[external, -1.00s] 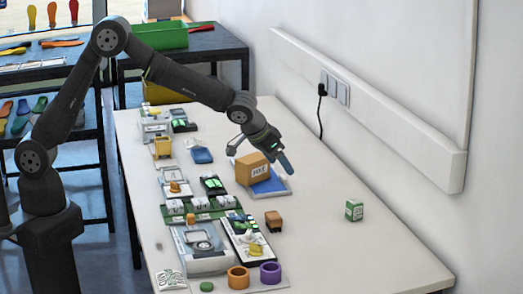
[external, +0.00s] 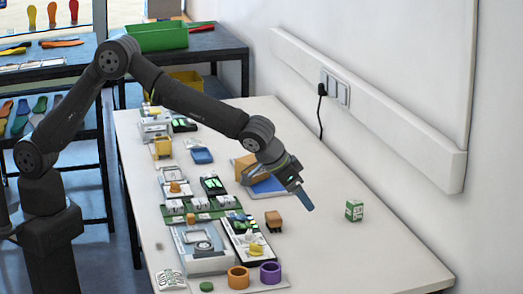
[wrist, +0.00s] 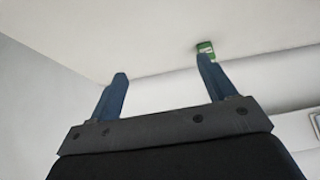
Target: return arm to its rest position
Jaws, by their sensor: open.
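My gripper (external: 307,200) is in the air above the right-middle part of the white table (external: 350,260), right of the cardboard box (external: 243,167) on the blue tray (external: 272,187). In the wrist view my gripper (wrist: 160,92) shows two blue fingers spread apart with nothing between them. A small green and white box (external: 354,210) stands alone on the table to the right of my gripper. It also shows in the wrist view (wrist: 205,47), just beyond the right fingertip. My forearm and wrist hide part of the cardboard box.
A small brown block (external: 273,221) sits below my gripper. Orange (external: 238,278) and purple (external: 270,273) rings stand at the front. Several trays and devices line the table's left side. The wall with a socket (external: 335,88) bounds the right. The table's right part is mostly clear.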

